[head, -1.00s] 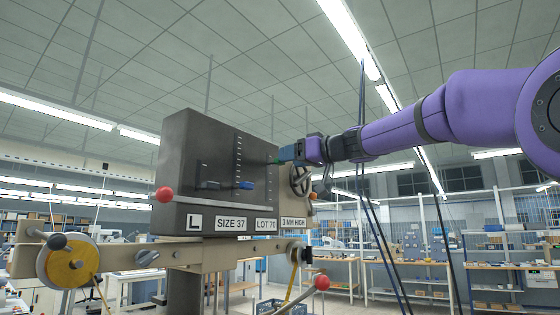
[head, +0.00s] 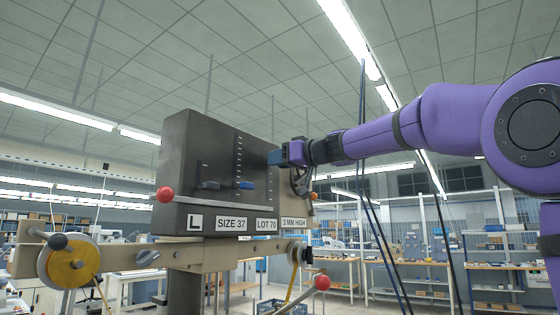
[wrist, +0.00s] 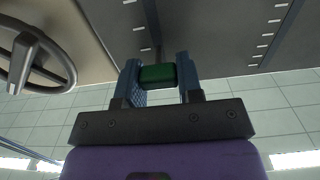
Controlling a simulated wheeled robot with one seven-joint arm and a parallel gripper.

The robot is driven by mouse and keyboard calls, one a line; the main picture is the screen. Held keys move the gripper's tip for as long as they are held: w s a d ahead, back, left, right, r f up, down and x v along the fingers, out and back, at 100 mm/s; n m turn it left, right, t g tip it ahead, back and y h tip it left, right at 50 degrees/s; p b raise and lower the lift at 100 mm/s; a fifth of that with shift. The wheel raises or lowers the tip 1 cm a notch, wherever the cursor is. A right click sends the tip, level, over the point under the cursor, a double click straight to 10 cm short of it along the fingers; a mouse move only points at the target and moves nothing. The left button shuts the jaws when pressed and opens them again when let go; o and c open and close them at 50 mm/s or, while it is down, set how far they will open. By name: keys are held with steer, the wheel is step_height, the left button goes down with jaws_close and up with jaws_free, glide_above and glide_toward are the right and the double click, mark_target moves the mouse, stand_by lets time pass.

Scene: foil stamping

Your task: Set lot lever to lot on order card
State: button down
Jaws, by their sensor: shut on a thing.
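The dark machine panel (head: 215,150) has vertical slots with tick marks. My gripper (head: 272,157) is at its right edge in the head view. In the wrist view my gripper (wrist: 158,80) is shut on a green lever handle (wrist: 158,74), with a blue finger on either side. In the head view the fingers hide this handle. A blue lever (head: 245,185) and a black lever (head: 210,185) sit lower on the panel, to the left. Labels below read L, SIZE 37, LOT 70 (head: 266,225) and 3 MM HIGH. No label naming the green lever is legible.
A handwheel (wrist: 35,60) is close beside my gripper in the wrist view. A red ball knob (head: 164,195) is left of the panel, another (head: 322,283) is below right. Hanging cables (head: 375,220) run right of the panel. Shelves stand farther back.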

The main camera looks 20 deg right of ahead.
mark_target(267, 188)
step_height(267, 188, down, 7)
steer(key=shift+f, duration=0.15)
stand_by(0.4)
steer(key=c, duration=0.8)
jaws_free()
steer(key=shift+o, duration=0.2)
steer(key=shift+s+d, duration=0.1)
steer(key=v, duration=1)
steer(key=shift+s+d, duration=0.15)
steer(key=shift+s, duration=0.05)
